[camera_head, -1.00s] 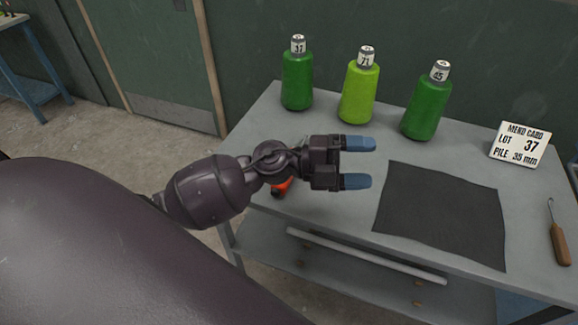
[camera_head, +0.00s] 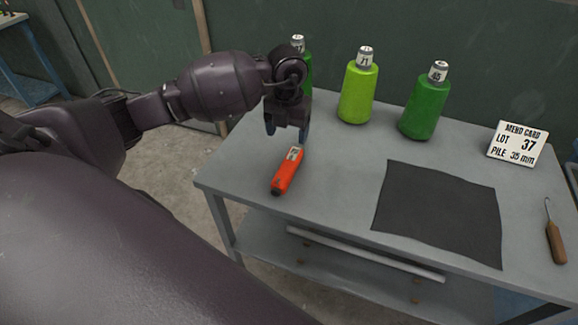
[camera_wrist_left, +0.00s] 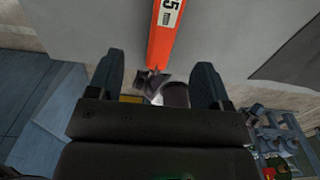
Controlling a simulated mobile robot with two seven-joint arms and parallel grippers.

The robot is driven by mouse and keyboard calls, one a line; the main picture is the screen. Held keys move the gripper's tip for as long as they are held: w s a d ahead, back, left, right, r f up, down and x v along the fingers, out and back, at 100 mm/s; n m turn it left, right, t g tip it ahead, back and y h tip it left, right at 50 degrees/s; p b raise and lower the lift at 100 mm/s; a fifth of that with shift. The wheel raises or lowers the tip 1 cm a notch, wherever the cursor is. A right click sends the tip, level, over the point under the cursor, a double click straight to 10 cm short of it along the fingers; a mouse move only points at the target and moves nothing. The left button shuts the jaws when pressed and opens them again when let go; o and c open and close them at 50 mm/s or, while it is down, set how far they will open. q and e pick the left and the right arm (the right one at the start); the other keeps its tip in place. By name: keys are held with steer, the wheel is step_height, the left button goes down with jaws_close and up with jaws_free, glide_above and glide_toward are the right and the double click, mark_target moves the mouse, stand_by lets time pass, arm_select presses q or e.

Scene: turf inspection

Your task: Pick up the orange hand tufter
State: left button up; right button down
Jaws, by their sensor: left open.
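The orange hand tufter (camera_head: 286,174) lies on the grey table near its left edge. It has a white label near its far end and a dark near end. My left gripper (camera_head: 287,133) is open, fingers pointing down, at the tufter's far end. My right gripper is not in view.
Light green (camera_head: 357,95) and dark green (camera_head: 424,108) thread cones stand at the back; another is partly hidden behind my left gripper.

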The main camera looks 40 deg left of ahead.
mark_target(289, 162)
arm_select(q)
step_height(289, 162, down, 5)
steer(key=shift+d+f, duration=0.1)
steer(key=f, duration=0.4)
steer(key=shift+s+d, duration=0.3)
steer(key=shift+d, duration=0.05)
steer(key=shift+f, duration=0.55)
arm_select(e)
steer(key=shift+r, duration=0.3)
arm_select(q)
steer(key=c, duration=1)
steer(key=shift+c, duration=0.9)
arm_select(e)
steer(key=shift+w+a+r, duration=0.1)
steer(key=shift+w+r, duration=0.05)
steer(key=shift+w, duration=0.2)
